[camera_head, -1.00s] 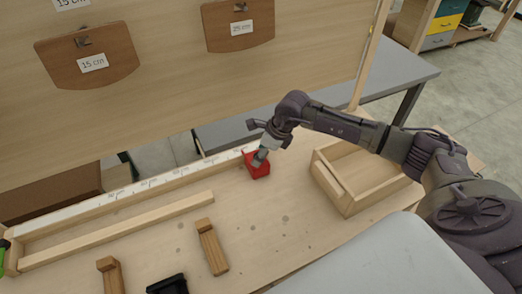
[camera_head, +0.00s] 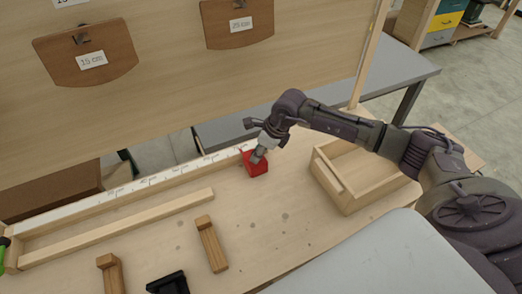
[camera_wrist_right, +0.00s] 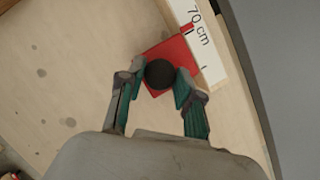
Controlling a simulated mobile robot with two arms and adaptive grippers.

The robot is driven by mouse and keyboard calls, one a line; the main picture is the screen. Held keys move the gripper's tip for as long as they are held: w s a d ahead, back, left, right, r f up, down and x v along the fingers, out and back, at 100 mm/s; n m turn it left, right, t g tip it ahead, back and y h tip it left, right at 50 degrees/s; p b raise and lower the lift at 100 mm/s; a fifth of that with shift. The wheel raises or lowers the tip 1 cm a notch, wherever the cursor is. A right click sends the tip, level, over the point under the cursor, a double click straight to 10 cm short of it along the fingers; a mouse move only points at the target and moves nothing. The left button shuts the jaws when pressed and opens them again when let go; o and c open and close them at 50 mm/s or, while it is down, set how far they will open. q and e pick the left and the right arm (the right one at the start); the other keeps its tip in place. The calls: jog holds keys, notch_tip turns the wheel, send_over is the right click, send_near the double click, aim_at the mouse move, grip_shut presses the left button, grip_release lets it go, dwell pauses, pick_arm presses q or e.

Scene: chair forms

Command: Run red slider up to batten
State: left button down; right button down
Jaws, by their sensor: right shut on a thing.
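The red slider (camera_head: 257,170) sits on the bench at the right end of the white ruler (camera_head: 140,186). The wrist view shows the red slider (camera_wrist_right: 176,50) beside the 70 cm mark, with a round black knob (camera_wrist_right: 159,74) on top. My right gripper (camera_wrist_right: 158,82) is shut on this knob, one finger on each side. In the head view my right gripper (camera_head: 259,153) comes down onto the slider from above. A pale wooden batten (camera_head: 120,230) lies left of the slider, roughly along the ruler, with a clear gap between them. My left gripper is out of view.
An open wooden box (camera_head: 352,190) stands right of the slider. Two wooden pieces (camera_head: 212,246) (camera_head: 110,274) and a black item (camera_head: 168,284) lie near the front. A green item (camera_head: 3,252) is at the left edge. Bench between slider and batten is clear.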

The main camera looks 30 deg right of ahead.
jog(key=a+b, duration=0.1)
jog(key=a, duration=0.3)
jog(key=a+b, duration=0.1)
jog(key=a, duration=0.3)
jog(key=a+b, duration=0.1)
jog(key=a, duration=0.3)
jog(key=shift+w+a, duration=0.35)
jog(key=shift+a, duration=0.05)
jog(key=c, duration=0.8)
grip_release()
jog(key=shift+d, duration=0.1)
jog(key=v, duration=1.2)
